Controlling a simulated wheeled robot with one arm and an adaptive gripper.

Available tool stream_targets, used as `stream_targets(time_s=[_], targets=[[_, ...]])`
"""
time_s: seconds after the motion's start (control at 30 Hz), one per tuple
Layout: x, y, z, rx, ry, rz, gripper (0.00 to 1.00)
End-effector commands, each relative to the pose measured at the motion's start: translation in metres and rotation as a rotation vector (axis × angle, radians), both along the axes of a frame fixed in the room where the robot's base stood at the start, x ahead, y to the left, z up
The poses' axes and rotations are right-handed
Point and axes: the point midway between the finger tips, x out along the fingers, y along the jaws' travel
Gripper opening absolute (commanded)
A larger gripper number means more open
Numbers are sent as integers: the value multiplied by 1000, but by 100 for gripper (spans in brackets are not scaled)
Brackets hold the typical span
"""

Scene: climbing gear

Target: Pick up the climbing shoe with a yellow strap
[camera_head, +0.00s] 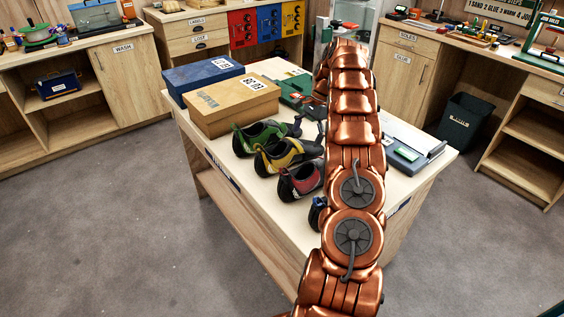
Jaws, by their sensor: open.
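The climbing shoe with a yellow strap (285,155) is dark with yellow sides and stands on the table, second from the back in a row of shoes. A green shoe (258,137) is just behind it and a red shoe (300,180) just in front, both close to it. A blue shoe (317,213) is mostly hidden by my copper arm. My gripper (313,112) shows only in part as dark pieces beside the far end of my arm, over the table and behind-right of the yellow-strap shoe. It is open and apart from that shoe; its fingertips are hard to make out.
A tan box (228,108) and a blue box (200,76) stand at the table's back left. A grey and blue device (405,153) lies on the right side. The table's (216,148) front left strip is clear. Workbenches and a dark bin (465,120) stand around.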

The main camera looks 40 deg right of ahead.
Motion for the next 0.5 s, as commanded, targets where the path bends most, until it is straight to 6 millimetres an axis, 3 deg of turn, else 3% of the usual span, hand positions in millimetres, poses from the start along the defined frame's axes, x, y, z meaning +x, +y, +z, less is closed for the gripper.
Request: stream_targets(time_s=[0.17, 0.5], targets=[[0, 2, -6, -2, 1, -1, 100], [3, 11, -38, 0, 0, -1, 100]])
